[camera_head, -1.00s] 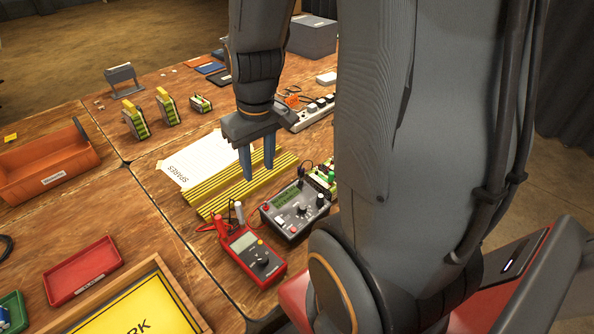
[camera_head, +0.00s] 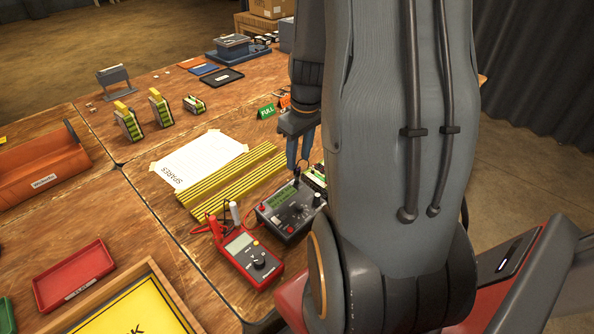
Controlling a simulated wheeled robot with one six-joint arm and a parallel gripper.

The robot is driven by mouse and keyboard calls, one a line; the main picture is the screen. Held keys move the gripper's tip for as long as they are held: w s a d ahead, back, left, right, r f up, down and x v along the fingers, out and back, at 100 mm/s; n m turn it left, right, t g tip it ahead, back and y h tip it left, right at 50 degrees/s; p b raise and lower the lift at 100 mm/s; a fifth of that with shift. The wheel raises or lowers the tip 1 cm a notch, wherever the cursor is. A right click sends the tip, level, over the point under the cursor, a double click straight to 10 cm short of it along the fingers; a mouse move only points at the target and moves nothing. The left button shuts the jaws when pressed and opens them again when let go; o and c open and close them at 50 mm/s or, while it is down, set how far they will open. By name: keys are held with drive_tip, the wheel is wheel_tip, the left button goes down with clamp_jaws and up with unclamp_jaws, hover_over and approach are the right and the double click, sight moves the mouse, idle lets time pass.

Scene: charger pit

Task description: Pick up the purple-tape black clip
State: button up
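I cannot make out a black clip with purple tape in this view; my arm covers much of the right side. My gripper (camera_head: 299,168) points down, with a small gap between its two dark fingers, and nothing shows between them. It is above the back end of a grey meter (camera_head: 285,212), near a small black part there too small to identify. A red multimeter (camera_head: 247,254) with red and black leads lies to the front left of the grey meter.
Yellow-black striped rails (camera_head: 225,190) lie left of my gripper, beside a white SPARES sheet (camera_head: 195,160). A green FULL sign (camera_head: 265,111) stands behind. A red tray (camera_head: 75,275) and orange bin (camera_head: 40,170) are at left.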

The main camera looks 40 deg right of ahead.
sight(297, 166)
drive_tip(key=shift+w+a+f+p, duration=0.15)
drive_tip(key=shift+f+p, duration=0.1)
drive_tip(key=shift+f, duration=0.9)
drive_tip(key=shift+w+d+f+p, duration=0.15)
drive_tip(key=shift+f+p, duration=0.1)
drive_tip(key=shift+f, duration=0.9)
drive_tip(key=shift+a, duration=0.1)
drive_tip(key=c, duration=0.9)
